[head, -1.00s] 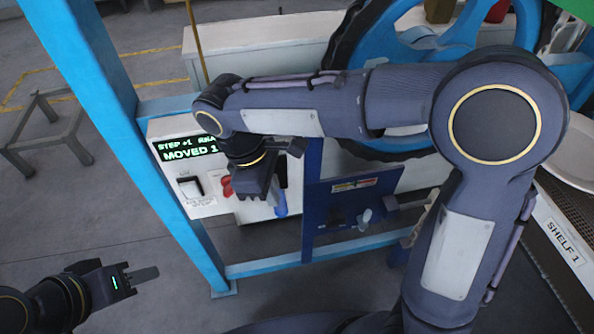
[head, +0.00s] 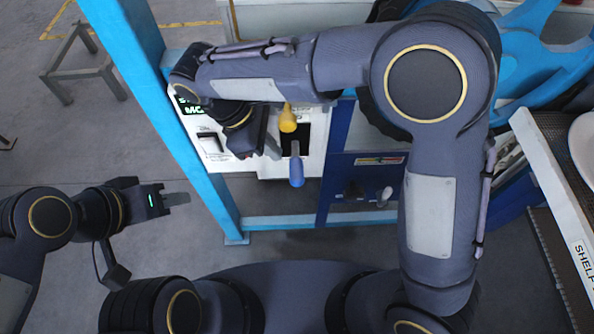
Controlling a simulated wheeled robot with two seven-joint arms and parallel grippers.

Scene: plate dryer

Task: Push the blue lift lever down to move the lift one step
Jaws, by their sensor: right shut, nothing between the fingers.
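The blue lift lever (head: 296,172) hangs from a dark slot in the white control panel (head: 312,150), its handle pointing down. My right gripper (head: 262,152) is shut and empty, in front of the panel just left of the lever, with a small gap showing between them. The display (head: 190,107) is mostly hidden behind my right arm; only a few green letters show. My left gripper (head: 188,198) is empty, low at the left, away from the panel; its fingers are seen edge-on.
A blue post (head: 165,120) stands left of the panel, and a dark blue box (head: 365,180) stands right. The shelf (head: 560,215) is at far right.

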